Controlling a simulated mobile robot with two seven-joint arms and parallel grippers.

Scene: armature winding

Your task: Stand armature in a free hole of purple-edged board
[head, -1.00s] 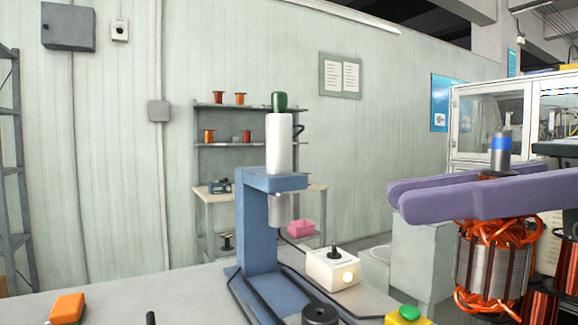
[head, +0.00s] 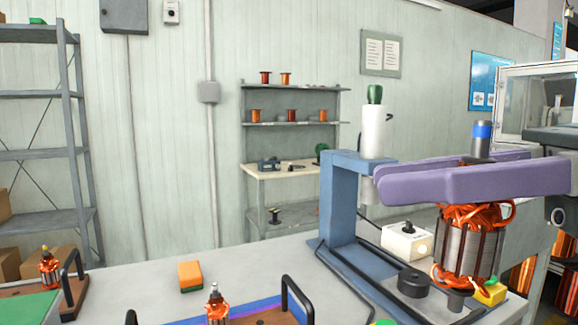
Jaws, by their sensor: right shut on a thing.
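My right gripper (head: 475,181), with purple fingers, is shut on an armature (head: 468,245). The armature hangs upright below the fingers, with orange windings and a grey core; its shaft with a blue band (head: 482,131) sticks up above them. A brown board with a purple-blue edge (head: 246,308) lies at the bottom middle, cut off by the frame. One armature (head: 216,308) stands at its left part. A black handle (head: 297,298) rises at its right. The board's holes are not visible. My left gripper is out of view.
A blue press (head: 342,200) stands on the bench behind the held armature, with a white switch box (head: 407,240) beside it. An orange-and-green block (head: 190,276) lies on the bench. Another board at far left bears an armature (head: 48,268) and a handle (head: 72,272).

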